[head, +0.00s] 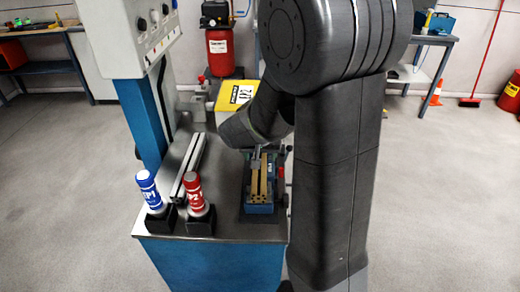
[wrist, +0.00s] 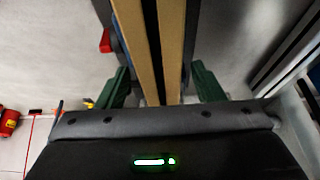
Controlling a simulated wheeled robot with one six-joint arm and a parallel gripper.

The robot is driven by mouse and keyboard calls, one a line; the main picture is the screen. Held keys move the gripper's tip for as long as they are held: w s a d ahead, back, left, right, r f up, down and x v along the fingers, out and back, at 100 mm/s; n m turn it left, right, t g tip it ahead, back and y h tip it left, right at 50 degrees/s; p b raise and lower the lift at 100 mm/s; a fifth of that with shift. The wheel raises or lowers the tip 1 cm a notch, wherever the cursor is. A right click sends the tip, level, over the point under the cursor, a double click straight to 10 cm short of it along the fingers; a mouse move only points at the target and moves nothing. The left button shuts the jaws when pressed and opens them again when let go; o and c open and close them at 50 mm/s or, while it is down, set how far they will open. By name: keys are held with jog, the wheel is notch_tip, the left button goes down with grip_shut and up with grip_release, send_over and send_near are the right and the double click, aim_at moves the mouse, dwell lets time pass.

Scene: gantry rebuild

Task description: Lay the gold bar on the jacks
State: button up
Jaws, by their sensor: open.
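The gold bar shows as two long parallel gold strips with a dark gap between them; I cannot tell if they are one piece. In the head view the gold bar (head: 264,180) lies lengthwise in a blue vise-like fixture (head: 259,208) on the metal bench. In the wrist view the gold bar (wrist: 136,42) runs up the middle. My gripper (wrist: 160,86) is open, its green fingers on either side of the strips, apart from them. In the head view my arm hides most of the gripper. A blue (head: 149,188) and a red upright cylinder (head: 195,192) stand in black bases; I cannot tell if these are the jacks.
A silver rail (head: 190,165) lies along the bench (head: 225,222), left of the fixture. A white-and-blue machine column (head: 139,118) rises at the bench's left. A yellow box (head: 236,95) is at the back.

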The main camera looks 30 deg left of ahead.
jog(key=v, duration=1.3)
jog(key=shift+s+r+b, duration=0.2)
jog(key=shift+r+b, duration=0.1)
jog(key=shift+f, duration=0.1)
jog(key=x, duration=1.3)
jog(key=shift+w+f+p, duration=0.25)
jog(key=shift+f+p, duration=0.05)
jog(key=shift+p, duration=0.05)
jog(key=shift+r, duration=0.15)
